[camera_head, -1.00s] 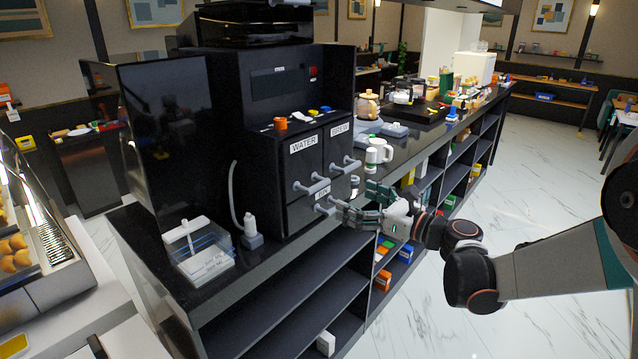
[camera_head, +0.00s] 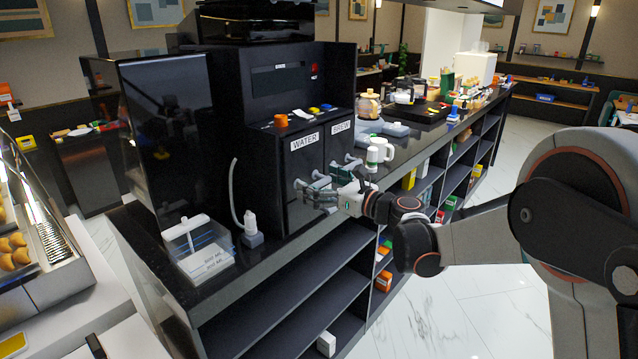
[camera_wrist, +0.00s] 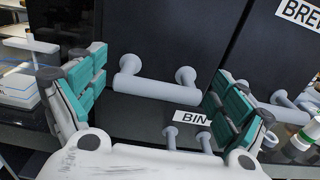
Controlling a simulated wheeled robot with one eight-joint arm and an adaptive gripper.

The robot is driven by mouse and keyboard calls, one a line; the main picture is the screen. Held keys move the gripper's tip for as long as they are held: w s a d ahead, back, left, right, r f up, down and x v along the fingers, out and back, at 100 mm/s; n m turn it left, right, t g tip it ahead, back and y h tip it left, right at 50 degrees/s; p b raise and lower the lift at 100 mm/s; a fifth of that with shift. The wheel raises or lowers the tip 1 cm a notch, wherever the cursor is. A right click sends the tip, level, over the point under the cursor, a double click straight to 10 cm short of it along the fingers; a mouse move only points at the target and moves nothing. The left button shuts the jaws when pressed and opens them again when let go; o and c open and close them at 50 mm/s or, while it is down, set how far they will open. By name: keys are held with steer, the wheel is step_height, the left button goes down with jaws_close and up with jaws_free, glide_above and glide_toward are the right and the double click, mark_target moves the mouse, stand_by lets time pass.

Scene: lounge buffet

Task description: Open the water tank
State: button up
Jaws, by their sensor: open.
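The water tank (camera_head: 304,158) is a black front panel marked WATER on the black machine, and it looks closed. Its grey bar handle (camera_wrist: 155,88) lies level in the wrist view, on two posts. My gripper (camera_head: 318,192) is open in front of this handle. In the wrist view my gripper (camera_wrist: 150,100) has its teal-padded fingers spread to the left and right of the bar. I cannot tell whether they touch it. In the head view the fingers partly cover the handle.
The BIN drawer (camera_wrist: 150,115) with its small handle (camera_wrist: 188,138) is just below. The BREW panel (camera_head: 340,140) and its handle (camera_head: 347,166) are to the right. A white-and-green mug (camera_head: 379,152) stands beside the machine.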

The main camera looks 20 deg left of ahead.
steer(key=shift+c, duration=0.2)
steer(key=c, duration=1.5)
steer(key=shift+d, duration=0.15)
steer(key=shift+b+v, duration=0.7)
steer(key=shift+v, duration=9.05)
steer(key=o, duration=1.5)
steer(key=shift+o, duration=0.2)
